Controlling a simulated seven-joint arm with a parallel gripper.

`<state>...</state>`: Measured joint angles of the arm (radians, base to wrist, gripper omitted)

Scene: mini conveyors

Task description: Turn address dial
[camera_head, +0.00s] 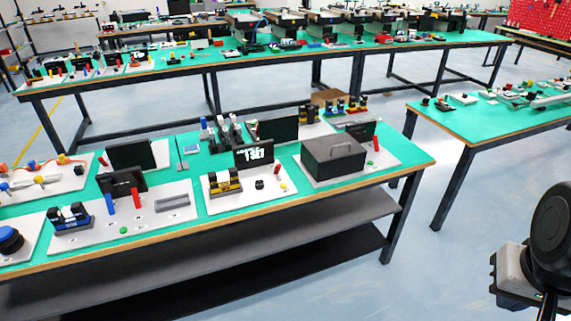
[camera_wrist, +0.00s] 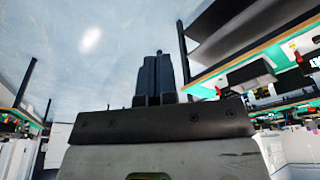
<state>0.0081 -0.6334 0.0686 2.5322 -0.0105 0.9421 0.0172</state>
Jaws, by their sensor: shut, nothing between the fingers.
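A small black knob (camera_head: 259,184), which looks like the dial, sits on a white board (camera_head: 235,200) near the front of the green table. A dark display (camera_head: 253,152) with white characters stands behind it; the characters are too small to read surely. A yellow and black block stands left of the knob and a yellow button right of it. My gripper (camera_wrist: 157,58) is shut and empty in the wrist view, well away from the board. I cannot make out its fingers in the head view, where part of my arm shows at the lower right.
A dark grey box (camera_head: 347,156) stands right of the dial's board. A board with a tilted black screen (camera_head: 122,183) and a red lever lies to the left. Another green table (camera_head: 500,120) is at the right. The floor between is clear.

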